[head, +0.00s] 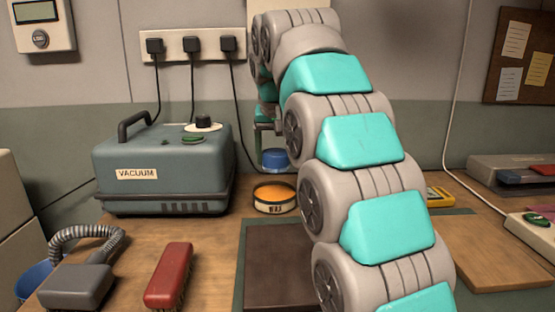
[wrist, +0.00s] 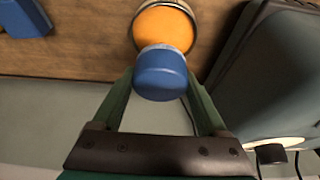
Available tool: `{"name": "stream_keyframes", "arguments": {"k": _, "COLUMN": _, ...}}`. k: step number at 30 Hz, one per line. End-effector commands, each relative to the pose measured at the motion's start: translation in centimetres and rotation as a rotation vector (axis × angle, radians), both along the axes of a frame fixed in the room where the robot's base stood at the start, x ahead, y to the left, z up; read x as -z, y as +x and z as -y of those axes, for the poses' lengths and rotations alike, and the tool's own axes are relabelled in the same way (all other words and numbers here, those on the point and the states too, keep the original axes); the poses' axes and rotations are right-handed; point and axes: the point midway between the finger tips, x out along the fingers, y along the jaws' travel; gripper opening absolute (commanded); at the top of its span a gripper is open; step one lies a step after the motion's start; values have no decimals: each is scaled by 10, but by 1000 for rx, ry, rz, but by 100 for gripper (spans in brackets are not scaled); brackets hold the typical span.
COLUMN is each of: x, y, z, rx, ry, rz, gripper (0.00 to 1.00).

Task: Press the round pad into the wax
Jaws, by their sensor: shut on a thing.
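The round pad (head: 274,160) is blue with a darker upper part. My gripper (wrist: 160,82) is shut on it, with one finger at each side in the wrist view, where the pad (wrist: 160,75) also shows. In the head view my gripper is partly hidden behind my arm.
The vacuum box (head: 165,170) stands left of the tin. A red brush (head: 169,276) and a grey hose nozzle (head: 76,285) lie in front. A dark mat (head: 278,270) is on the bench, partly behind my arm. A blue object (wrist: 25,18) shows in the wrist view.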

Motion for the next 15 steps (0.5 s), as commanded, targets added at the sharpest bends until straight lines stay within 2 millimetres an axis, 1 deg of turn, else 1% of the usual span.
{"name": "stream_keyframes", "arguments": {"k": 3, "x": 0, "y": 5, "z": 0, "rx": -13, "ry": 0, "rz": 3, "gripper": 31}}
{"name": "stream_keyframes", "arguments": {"k": 8, "x": 3, "y": 6, "z": 0, "rx": -17, "ry": -1, "rz": 4, "gripper": 31}}
{"name": "stream_keyframes", "arguments": {"k": 11, "x": 8, "y": 6, "z": 0, "rx": -16, "ry": 0, "rz": 6, "gripper": 31}}
{"name": "stream_keyframes", "arguments": {"k": 15, "x": 20, "y": 5, "z": 0, "rx": -16, "ry": -1, "rz": 0, "gripper": 31}}
